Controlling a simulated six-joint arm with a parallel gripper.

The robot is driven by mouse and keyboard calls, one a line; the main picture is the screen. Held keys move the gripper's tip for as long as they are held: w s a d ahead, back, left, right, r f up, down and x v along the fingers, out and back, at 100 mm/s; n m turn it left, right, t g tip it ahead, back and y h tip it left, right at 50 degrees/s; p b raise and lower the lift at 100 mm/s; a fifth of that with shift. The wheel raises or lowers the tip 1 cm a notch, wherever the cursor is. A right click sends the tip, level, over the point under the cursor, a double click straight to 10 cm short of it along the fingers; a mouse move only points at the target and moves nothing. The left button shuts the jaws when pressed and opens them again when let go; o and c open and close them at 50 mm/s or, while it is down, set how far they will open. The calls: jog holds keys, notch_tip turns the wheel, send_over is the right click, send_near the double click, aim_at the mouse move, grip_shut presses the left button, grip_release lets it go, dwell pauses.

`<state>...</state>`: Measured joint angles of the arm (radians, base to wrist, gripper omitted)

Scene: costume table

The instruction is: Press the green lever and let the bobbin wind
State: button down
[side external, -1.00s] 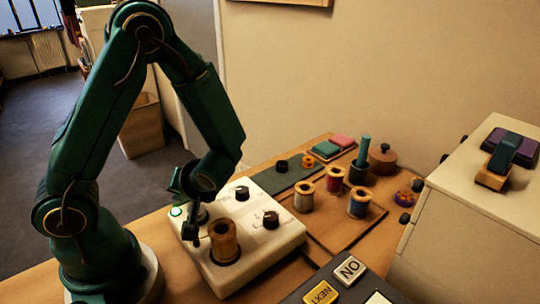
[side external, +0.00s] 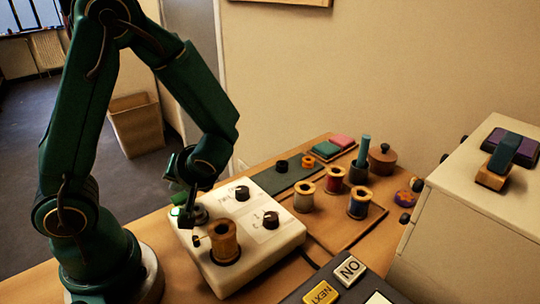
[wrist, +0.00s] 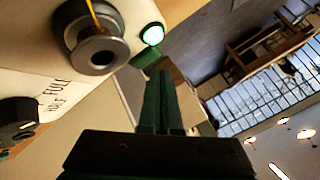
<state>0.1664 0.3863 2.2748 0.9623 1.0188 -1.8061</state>
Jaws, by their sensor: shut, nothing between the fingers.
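A white winder box (side external: 281,243) stands on the wooden table. A brown thread spool (side external: 224,243) stands upright at its front. A grey metal bobbin (wrist: 96,50) with yellow thread running to it shows in the wrist view. A glowing green spot (wrist: 152,34) with a small green piece (wrist: 145,57) is beside it; I cannot tell which part is the lever. Green also shows at the box's left corner (side external: 178,198). My gripper (wrist: 163,76) is shut and empty, its tips close to the green piece; contact cannot be told. In the side view it partly hides the bobbin.
Two black knobs (side external: 271,220) (side external: 242,193) stand on the box. Thread spools (side external: 359,203) stand on a wooden board to the right. A keypad (side external: 349,270) lies at the front. White drawers (side external: 480,225) stand at the right. Space above the box's right half is clear.

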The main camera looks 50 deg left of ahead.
aim_at(182, 200)
jog(key=shift+r, duration=2.5)
jog(key=d+r+m+t+h, duration=0.5)
jog(key=d+m+h, duration=0.4)
jog(key=d, duration=0.5)
jog(key=shift+s+r+m+t, duration=0.2)
jog(key=shift+s+m+t, duration=0.2)
jog(key=shift+m+t, duration=0.3)
dwell(1.0)
